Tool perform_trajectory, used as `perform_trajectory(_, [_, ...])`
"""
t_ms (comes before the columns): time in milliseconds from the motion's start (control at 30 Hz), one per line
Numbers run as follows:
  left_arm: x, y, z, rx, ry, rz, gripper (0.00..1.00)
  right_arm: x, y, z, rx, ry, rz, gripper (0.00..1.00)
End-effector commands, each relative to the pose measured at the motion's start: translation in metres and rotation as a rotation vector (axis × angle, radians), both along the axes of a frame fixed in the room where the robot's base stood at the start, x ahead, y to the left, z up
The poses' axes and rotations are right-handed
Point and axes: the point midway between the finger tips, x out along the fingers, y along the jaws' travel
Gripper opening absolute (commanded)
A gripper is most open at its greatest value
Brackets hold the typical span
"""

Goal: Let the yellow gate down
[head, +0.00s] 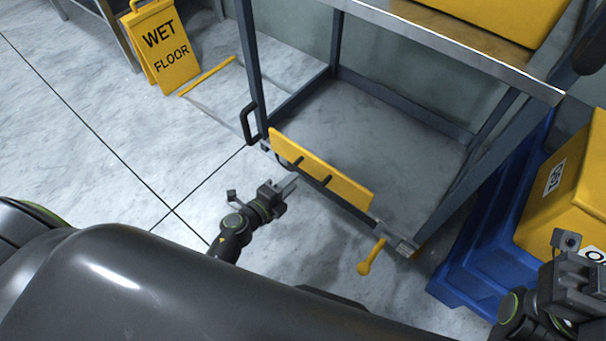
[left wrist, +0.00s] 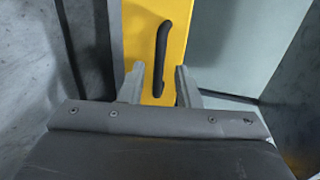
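The yellow gate (head: 335,176) is a flat bar across the low front of a dark metal frame. It appears upright, slanting down to the right in the head view. Its black handle (left wrist: 161,58) shows clearly in the left wrist view, against the yellow face (left wrist: 140,20). My left gripper (head: 291,187) is just in front of the gate. In the left wrist view its two fingers (left wrist: 158,88) are apart, with the handle's lower end between or just beyond them; contact cannot be told. My right gripper (head: 578,275) is at the lower right, away from the gate; its fingers are unclear.
A yellow lever (head: 371,258) hangs by the gate's right end. A blue pallet or bin (head: 480,265) with yellow containers (head: 560,190) stands at right. A wet floor sign (head: 166,48) stands at upper left. Floor on the left is mostly clear.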

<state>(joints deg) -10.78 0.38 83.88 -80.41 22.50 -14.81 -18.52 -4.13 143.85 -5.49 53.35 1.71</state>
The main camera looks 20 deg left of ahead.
Motion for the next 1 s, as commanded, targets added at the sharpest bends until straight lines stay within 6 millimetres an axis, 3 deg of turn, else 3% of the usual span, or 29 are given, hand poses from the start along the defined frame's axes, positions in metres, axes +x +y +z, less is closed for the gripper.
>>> perform_trajectory(100, [0.023,-0.009,-0.008,0.000,-0.002,0.000,0.30,0.001,0.000,-0.009,0.010,-0.010,-0.010,0.36])
perform_trajectory(300, [0.047,-0.017,-0.012,-0.001,-0.001,0.000,0.30,0.001,0.002,-0.014,0.013,-0.019,-0.020,0.36])
perform_trajectory(700, [0.055,-0.020,-0.013,0.000,0.001,0.001,0.30,0.002,0.001,-0.014,0.031,-0.025,-0.029,0.36])
perform_trajectory(933, [0.055,-0.020,-0.013,0.000,0.001,0.001,0.02,0.002,0.001,-0.014,0.029,-0.024,-0.028,0.36])
perform_trajectory(1000, [0.055,-0.020,-0.013,0.000,0.001,0.001,0.00,0.002,0.001,-0.014,0.028,-0.024,-0.027,0.36])
